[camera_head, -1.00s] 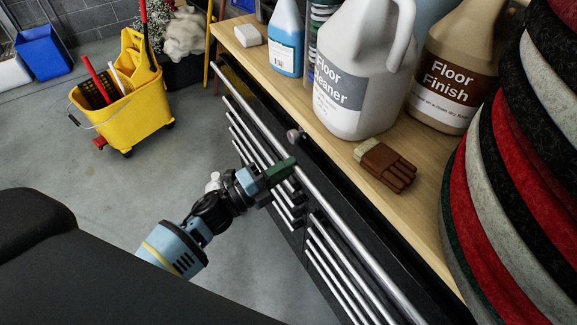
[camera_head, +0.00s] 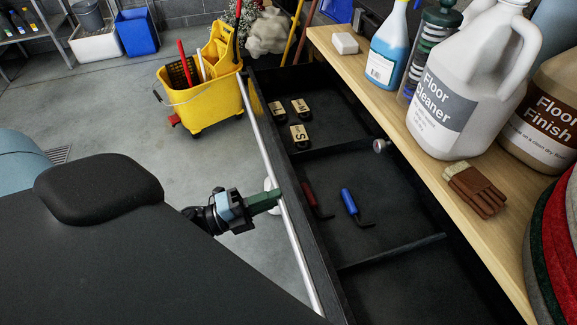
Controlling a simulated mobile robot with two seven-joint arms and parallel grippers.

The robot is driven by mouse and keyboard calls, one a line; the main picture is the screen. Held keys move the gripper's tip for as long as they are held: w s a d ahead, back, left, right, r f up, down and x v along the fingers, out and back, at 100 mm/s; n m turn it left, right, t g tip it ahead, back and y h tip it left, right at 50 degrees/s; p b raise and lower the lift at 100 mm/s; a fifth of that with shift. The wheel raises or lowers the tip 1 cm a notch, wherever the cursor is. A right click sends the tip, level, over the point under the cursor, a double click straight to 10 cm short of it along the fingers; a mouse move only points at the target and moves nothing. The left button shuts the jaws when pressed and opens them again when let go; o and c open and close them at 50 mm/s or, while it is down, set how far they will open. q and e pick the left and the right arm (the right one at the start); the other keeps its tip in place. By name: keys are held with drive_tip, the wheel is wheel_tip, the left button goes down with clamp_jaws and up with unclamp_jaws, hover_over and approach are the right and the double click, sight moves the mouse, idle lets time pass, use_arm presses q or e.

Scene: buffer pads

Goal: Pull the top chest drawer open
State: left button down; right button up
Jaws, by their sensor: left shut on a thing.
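The top chest drawer (camera_head: 318,262) stands pulled out from under the wooden chest top, so its dark inside shows. Its long silver bar handle (camera_head: 275,175) runs along the front. My left gripper (camera_head: 274,199) is shut on that handle, near the middle of the bar; its green fingers reach the bar from the left. In the drawer lie black-and-tan lettered blocks (camera_head: 299,136), a red-handled tool (camera_head: 316,199) and a blue-handled tool (camera_head: 350,203). Dividers split it into compartments. My right gripper is not in view.
On the wooden top (camera_head: 424,150) stand a floor cleaner jug (camera_head: 445,95), a floor finish jug (camera_head: 548,120), a blue spray bottle (camera_head: 386,55), a brush (camera_head: 474,190) and stacked pads (camera_head: 560,240). A yellow mop bucket (camera_head: 207,100) stands on the floor beyond the drawer's far end.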

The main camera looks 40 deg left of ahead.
use_arm(q)
drive_tip(key=shift+v, duration=1)
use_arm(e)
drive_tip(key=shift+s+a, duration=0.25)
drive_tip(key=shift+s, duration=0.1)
use_arm(q)
drive_tip(key=shift+r, duration=0.15)
drive_tip(key=c, duration=1.4)
unclamp_jaws()
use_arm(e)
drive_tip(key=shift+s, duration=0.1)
